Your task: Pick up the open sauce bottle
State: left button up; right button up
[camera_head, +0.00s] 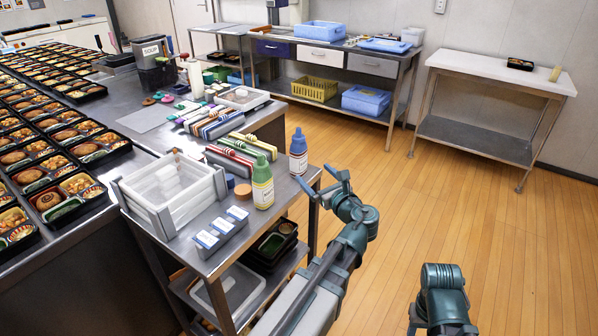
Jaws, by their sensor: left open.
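A green sauce bottle (262,186) with a pale label stands upright near the right edge of the steel table. A blue bottle (298,153) with a pale label stands upright behind it, to the right. A round brown piece like a cap (243,191) lies left of the green bottle. I cannot tell for certain which bottle is open. My left gripper (314,177) is open and empty, just right of the table edge. It is apart from both bottles, nearer the blue one. Part of my right arm shows at the bottom right; its gripper is not in view.
Coloured boxes (252,146) lie behind the bottles. Several bento trays (84,208) cover the left counter. The wooden floor (450,190) on the right is clear.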

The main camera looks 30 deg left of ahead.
aim_at(303, 158)
pick_arm(q)
jog(key=shift+m+t+y, duration=0.3)
jog(key=shift+m+t, duration=0.1)
jog(key=shift+m, duration=0.4)
jog(key=x, duration=0.9)
jog(key=shift+w+r, duration=0.1)
jog(key=shift+r, duration=0.2)
jog(key=shift+r+x, duration=0.15)
jog(key=shift+x, duration=1.25)
jog(key=shift+r+x, duration=0.15)
jog(key=shift+x, duration=1.25)
jog(key=c, duration=0.8)
